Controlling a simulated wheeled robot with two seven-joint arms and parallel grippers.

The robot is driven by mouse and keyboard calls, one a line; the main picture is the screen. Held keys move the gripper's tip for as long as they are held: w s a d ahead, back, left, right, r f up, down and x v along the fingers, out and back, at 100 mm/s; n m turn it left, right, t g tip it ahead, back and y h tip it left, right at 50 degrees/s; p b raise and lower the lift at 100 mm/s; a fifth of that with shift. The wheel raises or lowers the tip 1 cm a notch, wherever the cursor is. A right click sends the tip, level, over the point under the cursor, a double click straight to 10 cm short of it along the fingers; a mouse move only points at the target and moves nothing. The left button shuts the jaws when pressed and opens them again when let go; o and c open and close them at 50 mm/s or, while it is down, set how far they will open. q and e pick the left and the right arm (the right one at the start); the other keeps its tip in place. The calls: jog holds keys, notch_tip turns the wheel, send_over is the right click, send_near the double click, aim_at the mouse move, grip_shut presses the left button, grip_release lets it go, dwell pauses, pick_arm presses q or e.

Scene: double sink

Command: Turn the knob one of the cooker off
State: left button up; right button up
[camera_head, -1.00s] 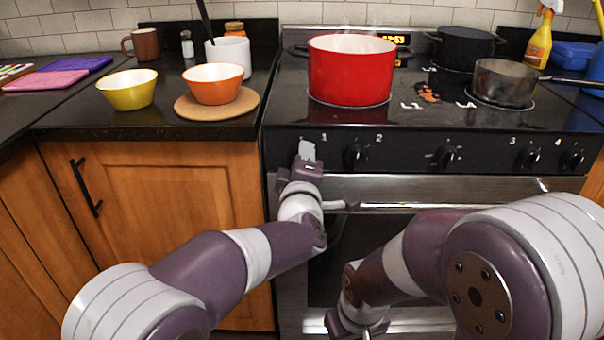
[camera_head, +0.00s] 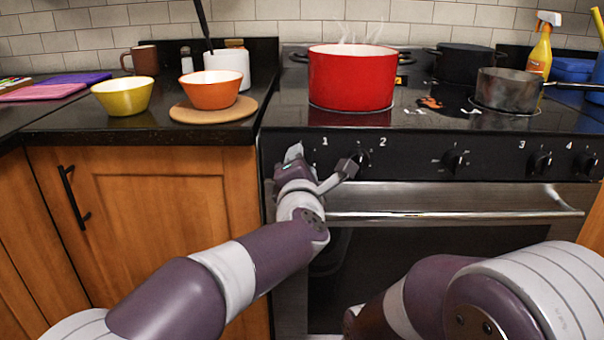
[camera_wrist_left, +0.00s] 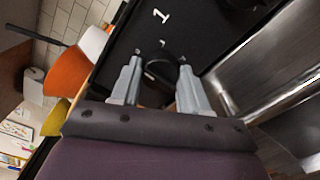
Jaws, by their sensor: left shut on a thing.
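The black cooker (camera_head: 410,160) has a front panel with a row of numbered black knobs. Knob one (camera_wrist_left: 163,72) shows in the left wrist view between the two grey fingers, beside the white "1". In the head view it is hidden behind my left gripper (camera_head: 295,152), which is at the panel's left end. My left gripper (camera_wrist_left: 160,84) is shut on knob one, and the wrist is rolled. The knob's pointer direction is hard to read. My right arm shows at the lower right, but its gripper is out of the frame.
Knob two (camera_head: 357,158) is close to the right of my left gripper. The oven handle (camera_head: 460,215) runs below the panel. A steaming red pot (camera_head: 352,80) stands on the hob, with a saucepan (camera_head: 506,90) to its right. Bowls stand on the left counter.

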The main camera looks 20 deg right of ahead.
pick_arm(q)
jog(key=shift+n, duration=0.4)
jog(key=o, duration=1.1)
jog(key=shift+c, duration=0.2)
jog(key=p+v, duration=0.1)
jog(key=v, duration=1.1)
jog(key=shift+s+p, duration=0.35)
jog(key=shift+a, duration=0.15)
